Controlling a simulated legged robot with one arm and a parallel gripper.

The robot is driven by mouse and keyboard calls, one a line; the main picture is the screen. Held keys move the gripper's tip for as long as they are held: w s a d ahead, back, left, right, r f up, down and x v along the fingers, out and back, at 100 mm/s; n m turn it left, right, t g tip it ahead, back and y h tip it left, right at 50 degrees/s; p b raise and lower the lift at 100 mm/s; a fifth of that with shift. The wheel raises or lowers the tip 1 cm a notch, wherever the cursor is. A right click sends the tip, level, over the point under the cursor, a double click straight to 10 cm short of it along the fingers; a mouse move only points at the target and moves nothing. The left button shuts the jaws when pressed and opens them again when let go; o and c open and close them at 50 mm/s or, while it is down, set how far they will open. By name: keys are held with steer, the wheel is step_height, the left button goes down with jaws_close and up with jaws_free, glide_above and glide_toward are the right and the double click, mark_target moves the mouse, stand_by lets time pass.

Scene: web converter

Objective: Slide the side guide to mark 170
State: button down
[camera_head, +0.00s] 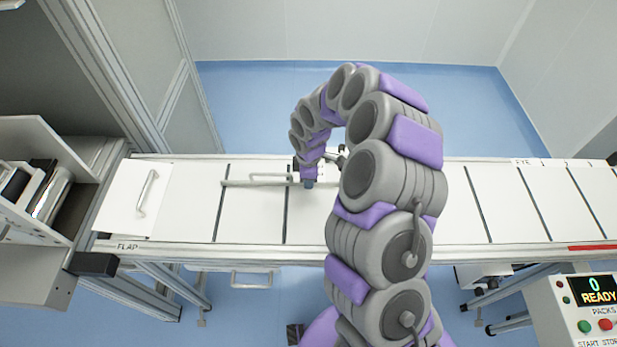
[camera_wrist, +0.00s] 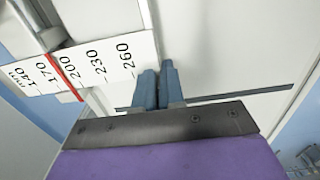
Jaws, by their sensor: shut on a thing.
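The side guide (camera_head: 255,182) is a pale rail with a raised handle loop, lying lengthwise on the white conveyor bed in the head view. My gripper (camera_head: 309,184) is at the rail's right end, pointing down. In the wrist view my gripper (camera_wrist: 157,86) has its two blue-grey fingers close together; what lies between them is mostly hidden. A white scale plate (camera_wrist: 85,66) there reads 140, 170, 200, 230 and 260. A red line (camera_wrist: 66,76) crosses it between the numerals 170 and 200. The exact alignment with a tick is unclear.
A white flap with a handle (camera_head: 147,192) is at the bed's left end, near a cabinet (camera_head: 35,180). A control panel (camera_head: 587,310) reading 0 READY stands at the lower right. The bed (camera_head: 512,205) right of my arm is clear.

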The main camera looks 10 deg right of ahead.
steer(key=shift+s+a, duration=0.15)
steer(key=shift+s, duration=0.6)
steer(key=c, duration=1.2)
jaws_free()
steer(key=shift+o, duration=0.2)
step_height(320, 180, up, 17)
steer(key=p, duration=0.2)
steer(key=shift+r+p, duration=0.15)
steer(key=shift+p, duration=0.15)
steer(key=s+d+r+m, duration=0.2)
steer(key=s+m, duration=0.3)
steer(key=s, duration=0.6)
steer(key=s+d+r+m+g, duration=0.1)
steer(key=s+r+m, duration=0.3)
steer(key=s, duration=0.8)
steer(key=s+d+r+m, duration=0.3)
steer(key=s+m, duration=0.4)
steer(key=s, duration=0.5)
steer(key=shift+r+g, duration=0.4)
steer(key=shift+r, duration=0.2)
